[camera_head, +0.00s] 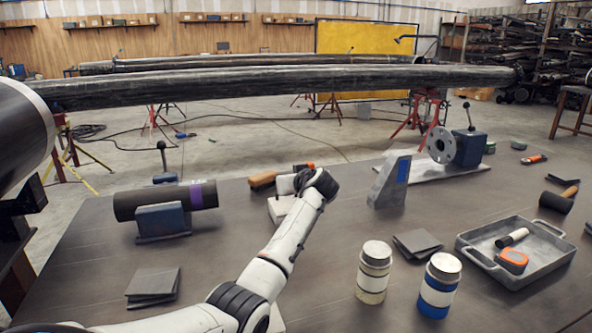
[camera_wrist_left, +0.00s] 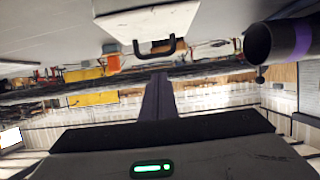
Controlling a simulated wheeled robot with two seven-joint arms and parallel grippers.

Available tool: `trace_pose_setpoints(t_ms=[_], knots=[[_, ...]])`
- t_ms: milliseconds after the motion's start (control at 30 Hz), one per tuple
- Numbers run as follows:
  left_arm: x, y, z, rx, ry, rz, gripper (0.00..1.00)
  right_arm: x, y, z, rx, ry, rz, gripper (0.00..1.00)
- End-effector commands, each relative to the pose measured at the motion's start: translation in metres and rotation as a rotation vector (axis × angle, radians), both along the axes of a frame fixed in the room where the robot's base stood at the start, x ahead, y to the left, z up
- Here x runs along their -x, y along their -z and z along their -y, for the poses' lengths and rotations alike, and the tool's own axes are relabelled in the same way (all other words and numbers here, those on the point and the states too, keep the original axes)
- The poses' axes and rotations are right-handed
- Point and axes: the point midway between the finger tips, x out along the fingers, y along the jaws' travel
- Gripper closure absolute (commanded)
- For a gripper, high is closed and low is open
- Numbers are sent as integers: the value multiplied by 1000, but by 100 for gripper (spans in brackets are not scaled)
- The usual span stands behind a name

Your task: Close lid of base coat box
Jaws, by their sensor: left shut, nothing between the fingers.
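A pale box (camera_head: 279,210), which I take to be the base coat box, sits mid-table behind my left arm. In the left wrist view a pale panel (camera_wrist_left: 148,22) with a dark handle (camera_wrist_left: 155,48) shows at the top, beyond the fingers. My left gripper (camera_wrist_left: 157,78) is shut and empty. In the head view my left wrist is beside the box and hides part of it; the fingers are hard to make out. My right gripper is not in view.
A black pipe piece (camera_head: 165,201) rests on a support at left. A brush (camera_head: 263,180) lies behind the box. A grey angled bracket (camera_head: 390,181) stands at right. Two cans (camera_head: 374,272) (camera_head: 439,285) and a tray (camera_head: 481,255) are at front right.

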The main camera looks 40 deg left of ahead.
Motion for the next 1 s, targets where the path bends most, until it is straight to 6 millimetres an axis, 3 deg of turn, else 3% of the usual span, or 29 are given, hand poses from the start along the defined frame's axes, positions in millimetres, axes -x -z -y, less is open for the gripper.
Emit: trace_pose_setpoints(t_ms=[33,100,167,500,700,1000], knots=[[0,-19,3,0,1,3,100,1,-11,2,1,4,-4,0],[1,-34,7,2,2,3,100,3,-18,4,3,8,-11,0],[6,-29,18,2,3,4,100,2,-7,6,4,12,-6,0],[34,-65,66,2,2,3,100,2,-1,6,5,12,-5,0],[41,-74,77,2,1,0,100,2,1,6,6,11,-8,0],[42,-76,78,1,0,0,100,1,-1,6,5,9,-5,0]])
